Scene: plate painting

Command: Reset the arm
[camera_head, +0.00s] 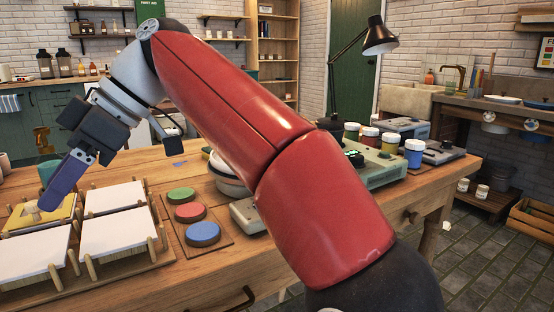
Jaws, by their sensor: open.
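My red and grey arm reaches from the lower right up across the picture and bends down at the upper left. My gripper (62,182) is at its end, over the wooden rack's far left side. A long blue-purple finger points down to the left, its tip close to a small pale knob (32,210) by the yellow plate (18,222). I cannot tell whether they touch. The jaws are open, with nothing seen held. White plates (113,197) lie in the rack (160,259) between wooden pegs.
Green, red and blue round pads (203,234) sit on a small board right of the rack. Paint jars (413,153), a grey-green device (375,172) and a black lamp (378,36) stand further right on the wooden table (437,187).

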